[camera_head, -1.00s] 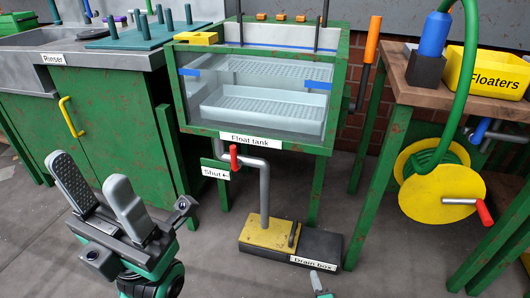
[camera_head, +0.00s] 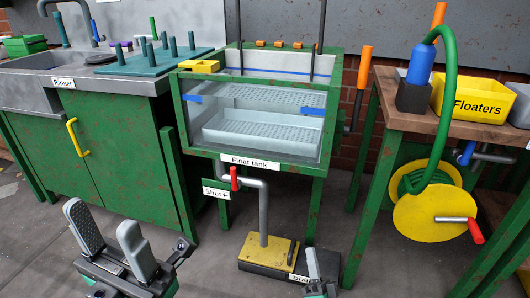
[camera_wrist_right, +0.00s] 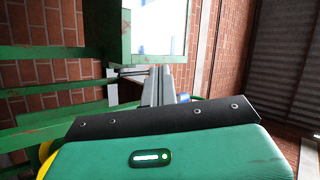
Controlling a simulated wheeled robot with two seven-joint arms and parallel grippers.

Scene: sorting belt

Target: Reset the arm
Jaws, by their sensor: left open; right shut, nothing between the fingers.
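My left gripper (camera_head: 106,236) is at the lower left of the head view, its two grey fingers apart with nothing between them. It is in front of the green rinser cabinet and apart from it. My right gripper (camera_head: 315,268) shows only its tip at the bottom edge of the head view, in front of the drain box (camera_head: 262,255) and covering part of its label. In the right wrist view the fingers of my right gripper (camera_wrist_right: 158,86) are together and hold nothing.
The float tank (camera_head: 250,120) stands in the middle on green legs, with a red-handled valve pipe (camera_head: 262,195) below. A wooden-topped bench (camera_head: 428,117) at right carries a yellow Floaters bin (camera_head: 470,98). A yellow hose reel (camera_head: 430,218) hangs below it. Grey floor lies in front.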

